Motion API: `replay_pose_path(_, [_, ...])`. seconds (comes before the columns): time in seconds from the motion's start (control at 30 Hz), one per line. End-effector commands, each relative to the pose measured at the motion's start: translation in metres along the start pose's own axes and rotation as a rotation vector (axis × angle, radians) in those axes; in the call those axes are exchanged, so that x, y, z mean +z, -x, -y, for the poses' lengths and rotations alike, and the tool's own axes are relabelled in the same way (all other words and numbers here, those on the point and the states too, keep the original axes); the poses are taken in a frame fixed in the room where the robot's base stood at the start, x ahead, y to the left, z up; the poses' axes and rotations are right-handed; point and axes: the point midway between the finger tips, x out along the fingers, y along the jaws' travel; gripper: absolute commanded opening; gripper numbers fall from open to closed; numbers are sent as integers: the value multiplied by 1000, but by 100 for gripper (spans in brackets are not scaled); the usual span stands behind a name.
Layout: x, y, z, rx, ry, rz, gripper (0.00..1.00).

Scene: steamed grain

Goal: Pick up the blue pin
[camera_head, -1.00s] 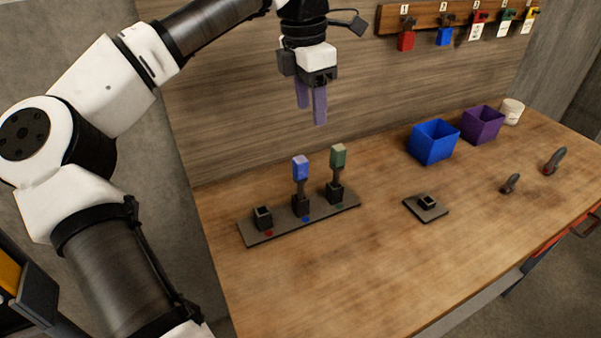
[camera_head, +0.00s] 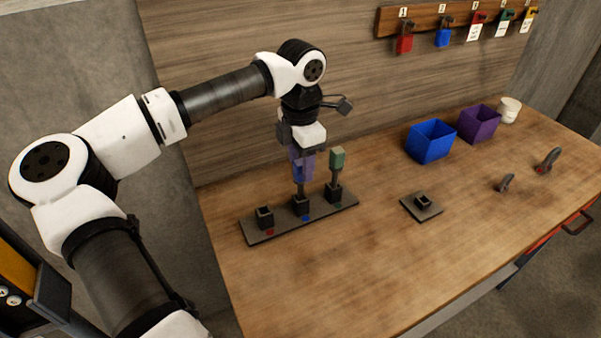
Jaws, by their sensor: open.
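The blue pin (camera_head: 299,184) stands upright in the middle socket of a dark rack, by a blue dot. Its blue head is mostly hidden by my gripper's purple fingers. My gripper (camera_head: 302,168) points down with its fingers at the height of the pin's head, overlapping it in the picture. The fingers are open; whether they touch the head I cannot tell. The green pin (camera_head: 337,163) stands upright in the right socket of the rack (camera_head: 282,231). The left socket, by a red dot, is empty.
A small plate with one empty socket (camera_head: 423,202) lies right of the rack. A blue bin (camera_head: 431,142), a purple bin (camera_head: 479,124) and a white cup (camera_head: 509,110) stand at the back right. Two dark-handled items lie further right. The table's front is clear.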

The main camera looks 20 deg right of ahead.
Motion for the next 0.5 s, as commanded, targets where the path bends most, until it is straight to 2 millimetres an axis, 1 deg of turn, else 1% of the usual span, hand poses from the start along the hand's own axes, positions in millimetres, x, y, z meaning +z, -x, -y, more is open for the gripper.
replay_pose_path(0.13, [0, -12, 0, 0, 0, 1, 51])
replay_pose_path(0.37, [0, -15, 0, 1, 1, 1, 51])
replay_pose_path(0.5, [0, -15, 0, 1, 1, 1, 33])
